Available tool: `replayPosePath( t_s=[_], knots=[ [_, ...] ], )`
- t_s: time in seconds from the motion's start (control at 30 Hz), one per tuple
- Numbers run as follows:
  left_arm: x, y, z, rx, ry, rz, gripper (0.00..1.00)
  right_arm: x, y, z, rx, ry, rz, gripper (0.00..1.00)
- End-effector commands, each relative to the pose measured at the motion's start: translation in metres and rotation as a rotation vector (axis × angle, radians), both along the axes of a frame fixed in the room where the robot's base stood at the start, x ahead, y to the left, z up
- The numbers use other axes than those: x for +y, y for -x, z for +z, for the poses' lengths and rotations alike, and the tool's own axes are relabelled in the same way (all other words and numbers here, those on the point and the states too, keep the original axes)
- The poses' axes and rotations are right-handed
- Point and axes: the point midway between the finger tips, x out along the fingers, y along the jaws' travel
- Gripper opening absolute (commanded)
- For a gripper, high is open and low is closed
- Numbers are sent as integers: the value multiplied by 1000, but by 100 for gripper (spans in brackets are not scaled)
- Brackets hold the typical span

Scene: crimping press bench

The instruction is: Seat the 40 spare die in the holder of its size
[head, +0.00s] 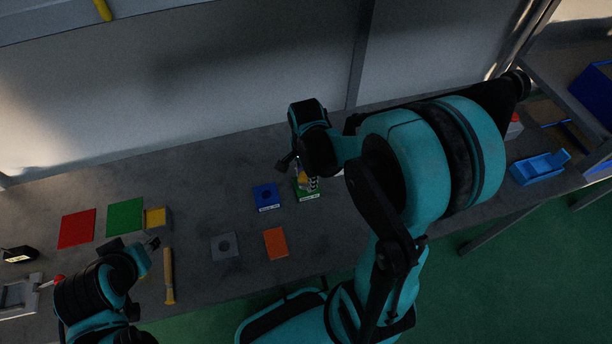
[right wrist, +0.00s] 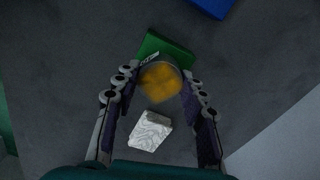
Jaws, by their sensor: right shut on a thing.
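The spare die (right wrist: 160,82) is a round piece with an orange-yellow top, between the fingers of my right gripper (right wrist: 160,100). In the head view the right gripper (head: 306,178) points down over the small green holder (head: 309,196), which has a white label at its front. The green holder (right wrist: 168,48) shows partly behind the die in the right wrist view. I cannot tell whether the die touches it or is in its hole. My left gripper (head: 151,244) is low at the left, near a yellow block; its jaw opening is unclear.
A blue holder (head: 265,194) and a grey holder (head: 225,245) with dark holes stand nearby, beside an orange plate (head: 276,243). A white patterned block (right wrist: 150,130) lies close to the right gripper. Red (head: 77,228) and green (head: 125,216) plates lie left.

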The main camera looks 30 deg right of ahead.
Motion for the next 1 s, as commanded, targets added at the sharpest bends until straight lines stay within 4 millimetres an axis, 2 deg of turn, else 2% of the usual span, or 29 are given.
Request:
replayPosePath(
  t_s=[0.27,0.3,0.37,0.63,0.77,0.87,1.0],
  knots=[
    [0,0,-7,0,0,0,40,0,0,-7,0,0,0,0],
    [0,0,-6,0,0,0,40,0,0,-6,0,0,0,51],
    [0,0,-5,0,0,0,40,0,0,-6,0,0,0,65],
    [0,0,-5,0,0,0,40,0,0,-6,0,0,0,65],
    [0,0,-5,0,0,0,40,0,0,0,0,0,0,65],
    [0,0,-5,0,0,0,40,0,0,13,0,0,0,65],
    [0,0,-5,0,0,0,40,0,0,41,0,0,0,65]
  ],
)
